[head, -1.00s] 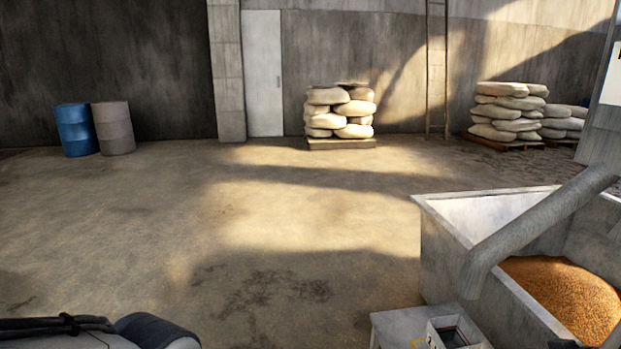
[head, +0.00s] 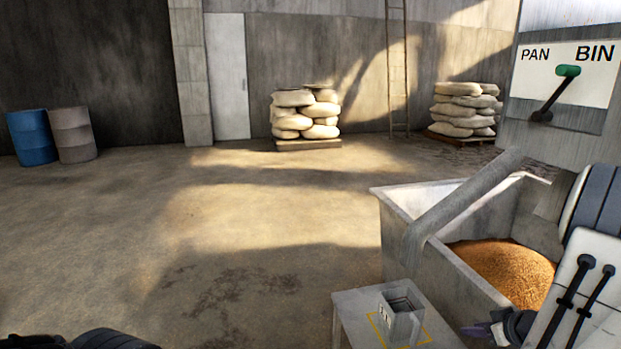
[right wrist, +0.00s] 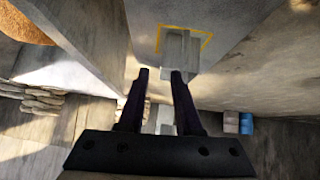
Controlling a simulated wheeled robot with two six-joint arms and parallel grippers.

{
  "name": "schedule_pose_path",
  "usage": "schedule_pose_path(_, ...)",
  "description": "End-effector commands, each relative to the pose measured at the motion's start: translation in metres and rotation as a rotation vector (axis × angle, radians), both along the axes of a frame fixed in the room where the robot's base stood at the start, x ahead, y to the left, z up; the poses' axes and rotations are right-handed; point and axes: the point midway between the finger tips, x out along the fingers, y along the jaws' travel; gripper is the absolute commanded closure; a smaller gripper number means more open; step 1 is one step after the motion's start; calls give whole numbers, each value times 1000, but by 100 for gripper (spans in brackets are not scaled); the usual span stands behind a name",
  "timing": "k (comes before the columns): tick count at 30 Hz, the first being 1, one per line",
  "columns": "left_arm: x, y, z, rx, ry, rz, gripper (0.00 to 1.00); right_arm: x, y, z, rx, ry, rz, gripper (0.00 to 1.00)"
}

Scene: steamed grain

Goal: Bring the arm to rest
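My right arm comes in at the lower right of the head view. Its gripper (head: 480,330) is low, right of a small grey stand (head: 352,322), and partly cut off by the frame's bottom. In the right wrist view the two dark fingers (right wrist: 160,76) are apart with nothing between them. Past their tips is a small grey box (right wrist: 182,48) inside a yellow outline. The box (head: 401,318) stands on the stand in the head view. Part of my left arm shows at the bottom left; its gripper is out of view.
A large grey bin (head: 418,192) holds orange-brown grain (head: 505,268), with a sloping chute (head: 460,205) over it. A PAN/BIN panel (head: 590,72) has a green-knobbed lever (head: 567,72). Stacked sacks (head: 305,115) and a blue drum (head: 32,137) are far back. The middle floor is clear.

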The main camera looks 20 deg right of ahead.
Motion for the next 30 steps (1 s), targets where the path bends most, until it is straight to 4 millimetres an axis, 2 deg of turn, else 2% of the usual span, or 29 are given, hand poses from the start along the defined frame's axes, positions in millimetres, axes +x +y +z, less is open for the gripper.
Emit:
schedule_pose_path(8,0,0,0,1,1,0,65,50,26,19,-94,51,30,66)
schedule_pose_path(11,0,0,0,1,1,0,65,72,44,29,-132,74,41,66)
schedule_pose_path(14,0,0,0,1,1,0,65,96,73,42,-176,101,58,66)
schedule_pose_path(17,0,0,0,1,1,0,65,118,118,58,-216,137,84,66)
schedule_pose_path(18,0,0,0,1,1,0,65,123,139,63,-228,154,95,66)
schedule_pose_path(22,0,0,0,1,1,0,65,127,214,78,-240,213,144,66)
schedule_pose_path(26,0,0,0,1,1,0,65,107,292,86,-224,287,218,66)
schedule_pose_path(27,0,0,0,1,1,0,65,96,316,88,-214,313,247,66)
schedule_pose_path(30,0,0,0,1,1,0,65,60,371,90,-183,389,328,66)
